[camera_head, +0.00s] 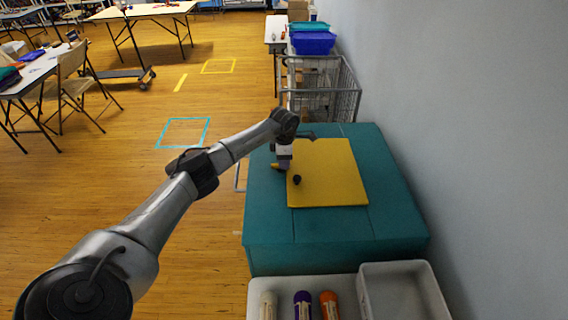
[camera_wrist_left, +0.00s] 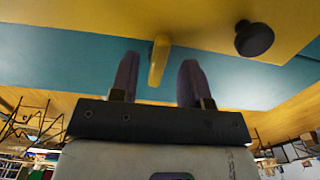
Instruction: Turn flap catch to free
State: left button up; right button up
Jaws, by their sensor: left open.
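The flap is a flat yellow panel (camera_head: 335,175) on top of a teal box (camera_head: 270,225). A round black knob (camera_head: 297,180) stands on it near its left edge, and the knob also shows at the upper right in the left wrist view (camera_wrist_left: 254,39). The flap catch (camera_wrist_left: 159,60) is a small yellow bar that lies across the flap's edge onto the teal. My left gripper (camera_wrist_left: 158,75) is open, with the catch between its two dark fingers and a gap on both sides. In the head view, my left gripper (camera_head: 281,163) is at the flap's left edge, and its wrist partly hides the catch.
A white bin (camera_head: 400,290) and a tray with several capped tubes (camera_head: 302,303) stand in front of the box. A wire cart (camera_head: 335,90) with a blue bin (camera_head: 313,43) is behind it. The wall (camera_head: 470,150) is close on the right. Open floor lies left.

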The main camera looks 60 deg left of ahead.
pick_arm(q)
jog(key=shift+f, duration=0.9)
grip_shut()
